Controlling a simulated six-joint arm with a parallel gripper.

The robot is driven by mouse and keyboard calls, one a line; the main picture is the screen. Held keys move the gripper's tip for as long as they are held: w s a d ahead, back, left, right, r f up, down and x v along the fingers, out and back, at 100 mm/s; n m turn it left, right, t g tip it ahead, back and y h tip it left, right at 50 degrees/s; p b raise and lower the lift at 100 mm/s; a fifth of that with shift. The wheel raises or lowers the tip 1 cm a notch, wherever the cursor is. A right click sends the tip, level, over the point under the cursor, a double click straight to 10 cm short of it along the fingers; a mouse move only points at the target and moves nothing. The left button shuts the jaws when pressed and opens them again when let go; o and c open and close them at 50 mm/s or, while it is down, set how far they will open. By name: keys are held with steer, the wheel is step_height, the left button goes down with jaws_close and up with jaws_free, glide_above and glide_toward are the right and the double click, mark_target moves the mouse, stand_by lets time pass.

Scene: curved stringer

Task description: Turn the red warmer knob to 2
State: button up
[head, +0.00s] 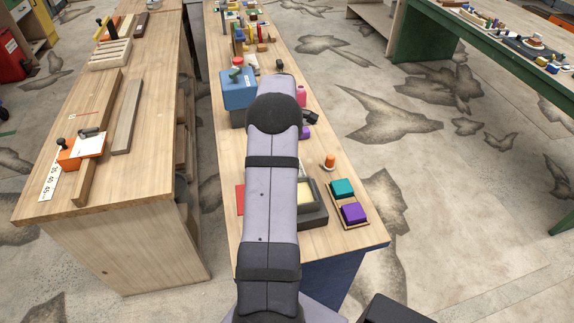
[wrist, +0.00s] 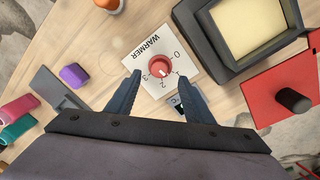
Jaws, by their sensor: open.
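The red warmer knob (wrist: 160,66) sits on a white plate (wrist: 185,55) printed WARMER, with 0, 1, 2 and 3 marked around it. In the wrist view, the 2 is on the side toward my gripper, and 3 lies to its left. Which number the knob points to is too small to tell. My gripper (wrist: 157,76) is open, with one dark finger on each side of the knob and visible gaps to it. In the head view, my arm hides the knob and gripper.
A black warmer tray with a cream inside (wrist: 248,27) stands close beside the plate, and it shows in the head view (head: 317,215). A red panel with a black knob (wrist: 292,100) is at right. A purple block (wrist: 73,75) and several coloured pieces lie left.

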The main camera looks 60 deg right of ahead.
steer(key=shift+d+f+p, duration=0.15)
steer(key=shift+f+p, duration=0.35)
steer(key=shift+f, duration=1.05)
steer(key=shift+d+f+p, duration=0.1)
steer(key=shift+f+p, duration=0.35)
steer(key=shift+f, duration=1.1)
steer(key=c, duration=1)
